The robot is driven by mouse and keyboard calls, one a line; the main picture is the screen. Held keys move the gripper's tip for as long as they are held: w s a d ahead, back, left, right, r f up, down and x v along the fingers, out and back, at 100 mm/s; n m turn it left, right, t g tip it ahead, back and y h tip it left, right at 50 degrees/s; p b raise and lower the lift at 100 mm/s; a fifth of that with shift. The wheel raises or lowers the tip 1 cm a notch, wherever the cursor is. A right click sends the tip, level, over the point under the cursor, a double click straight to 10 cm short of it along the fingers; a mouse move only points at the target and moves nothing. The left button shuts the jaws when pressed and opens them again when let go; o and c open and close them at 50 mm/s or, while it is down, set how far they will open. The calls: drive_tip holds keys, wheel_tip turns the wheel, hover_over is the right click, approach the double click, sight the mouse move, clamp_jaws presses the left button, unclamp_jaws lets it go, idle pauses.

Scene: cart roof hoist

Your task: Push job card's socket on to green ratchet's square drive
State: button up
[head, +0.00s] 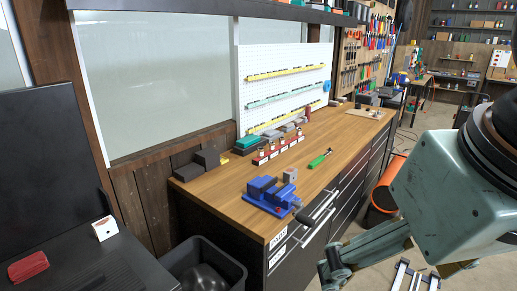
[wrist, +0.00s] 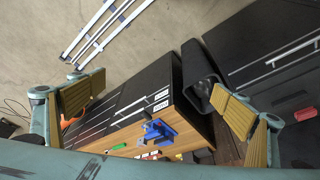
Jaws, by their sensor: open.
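The green ratchet (head: 320,160) lies on the wooden bench top, right of the socket rack; in the wrist view its green handle (wrist: 119,147) shows small. Its square drive is too small to make out. Several metallic sockets stand in a red rack (head: 278,151) with white labels along its front. Which socket the job card names cannot be read, and I cannot surely identify the card. My gripper (wrist: 152,90) is open and empty, its tan-padded fingers wide apart, out in front of the bench and away from ratchet and rack.
A blue vise (head: 270,194) stands at the bench's near edge, with a small grey block (head: 290,175) beside it. Dark blocks (head: 205,159) sit at the back left.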

drive_tip(key=c, duration=2)
drive_tip(key=shift+w+d, duration=0.1)
